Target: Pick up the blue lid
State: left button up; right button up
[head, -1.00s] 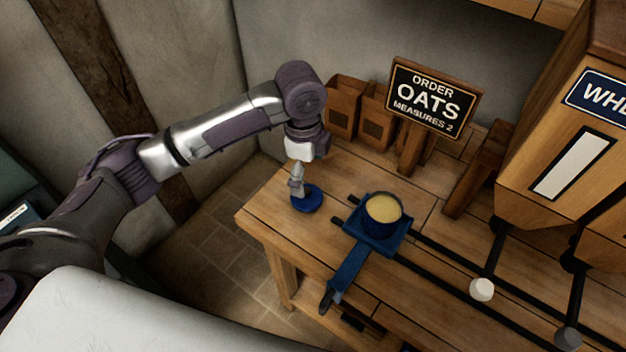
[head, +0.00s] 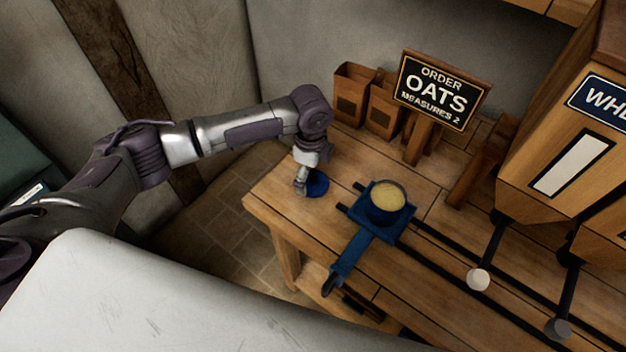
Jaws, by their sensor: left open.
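The blue lid (head: 318,184) is a round disc lying on the left end of the wooden table, in the head view. My left gripper (head: 301,190) points down at the lid's left edge and hides part of it. Its jaws are open, and I cannot tell whether they touch the lid. My right gripper is not in view.
A blue carriage (head: 372,232) on black rails (head: 460,257) carries a blue pot (head: 388,203) with pale yellow contents, right of the lid. Wooden hoppers (head: 545,150) are at the right.

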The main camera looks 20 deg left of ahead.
pick_arm(q)
jog(key=shift+f, duration=1.3)
jog(key=c, duration=0.9)
jog(key=shift+r, duration=0.15)
